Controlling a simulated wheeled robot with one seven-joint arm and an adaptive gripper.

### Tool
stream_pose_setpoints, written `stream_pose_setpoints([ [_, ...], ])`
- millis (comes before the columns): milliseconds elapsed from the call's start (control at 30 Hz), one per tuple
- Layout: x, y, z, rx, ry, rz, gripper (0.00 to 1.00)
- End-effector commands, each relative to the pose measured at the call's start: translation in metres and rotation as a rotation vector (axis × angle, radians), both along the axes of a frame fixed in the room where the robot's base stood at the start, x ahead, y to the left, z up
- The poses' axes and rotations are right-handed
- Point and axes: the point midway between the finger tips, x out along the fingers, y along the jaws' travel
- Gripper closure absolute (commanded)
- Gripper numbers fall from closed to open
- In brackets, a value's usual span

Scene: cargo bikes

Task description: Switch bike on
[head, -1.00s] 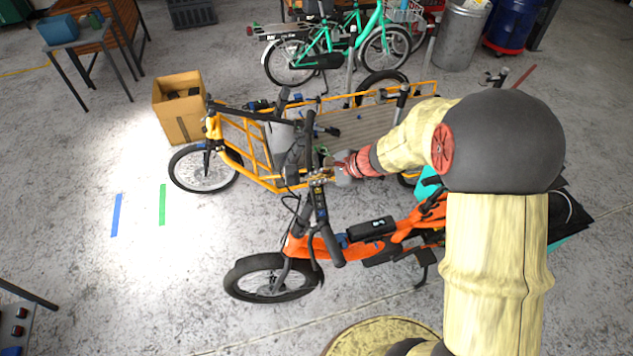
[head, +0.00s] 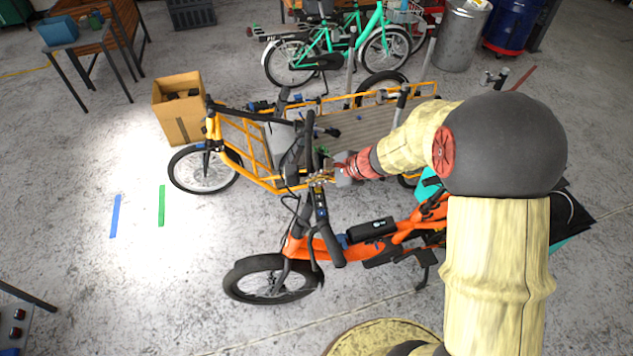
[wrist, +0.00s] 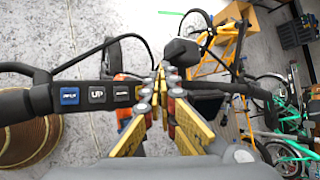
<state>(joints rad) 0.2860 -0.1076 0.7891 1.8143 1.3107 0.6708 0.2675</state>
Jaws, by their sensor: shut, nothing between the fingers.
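The orange bike (head: 385,240) stands in front of me with its front wheel to the left. Its black handlebar also crosses the wrist view (wrist: 30,104). In the head view my gripper (head: 318,178) is at the handlebar. I cannot tell whether the fingertips touch it.
A yellow cargo bike (head: 265,178) stands close behind the orange one. A green bike (head: 325,55) is farther back. A cardboard box (head: 183,125) sits behind the yellow bike's front wheel. The floor at left, with blue and green tape strips, is clear.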

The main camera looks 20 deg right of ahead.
Motion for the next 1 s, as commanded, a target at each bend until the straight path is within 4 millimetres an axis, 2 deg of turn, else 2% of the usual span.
stream_pose_setpoints([
  [500, 0.000, 0.000, -0.003, 0.000, 0.000, 0.000, 1.00],
  [1000, 0.000, 0.000, 0.009, 0.000, 0.001, 0.000, 1.00],
])
